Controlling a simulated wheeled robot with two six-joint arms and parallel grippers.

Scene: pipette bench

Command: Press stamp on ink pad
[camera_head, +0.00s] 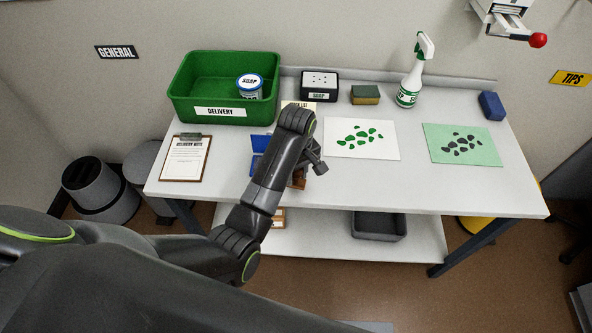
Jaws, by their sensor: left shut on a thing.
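My left arm reaches over the bench, and its left gripper (311,163) is low over the bench's middle front. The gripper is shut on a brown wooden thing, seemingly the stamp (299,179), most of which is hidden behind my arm. A blue open case, seemingly the ink pad (259,143), lies just left of my wrist and is partly covered by it. I cannot tell whether the stamp touches the pad or the bench. My right gripper is not in view.
A green delivery crate (180,106) with a soap tub (249,86) stands at the back left. A clipboard (186,158) lies in front of it. Right of my wrist are a white sheet (390,150) and a green sheet (485,150). A spray bottle (408,91) stands behind.

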